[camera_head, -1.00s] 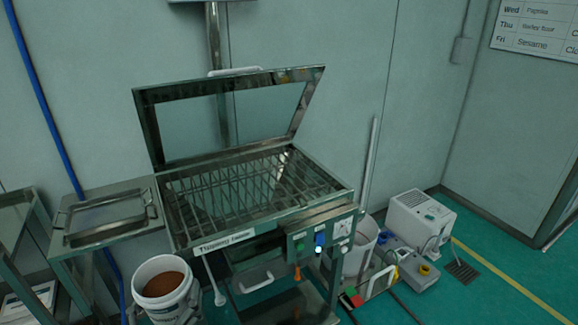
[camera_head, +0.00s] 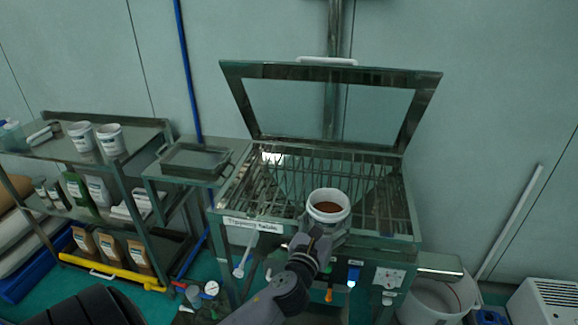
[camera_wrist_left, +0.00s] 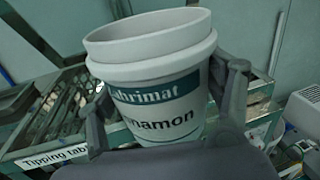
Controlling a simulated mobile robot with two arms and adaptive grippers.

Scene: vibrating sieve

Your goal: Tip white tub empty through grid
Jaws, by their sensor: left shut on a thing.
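The white tub (camera_head: 328,208) is upright, or nearly so, with reddish-brown powder visible inside in the head view. My left gripper (camera_head: 318,240) is shut on it from the front. The left wrist view shows the tub (camera_wrist_left: 152,85) between the two fingers, its label reading partly "nnamon". The tub is at the front edge of the tipping table, over or just before the metal grid (camera_head: 270,185). The grid's framed lid (camera_head: 328,70) stands open, leaning back. My right gripper does not show.
A control panel (camera_head: 385,278) is on the table's front right. A tray (camera_head: 197,158) sits on a side stand at left. A shelf rack (camera_head: 125,160) with tubs and bags stands further left. A white bin (camera_head: 435,300) stands at right.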

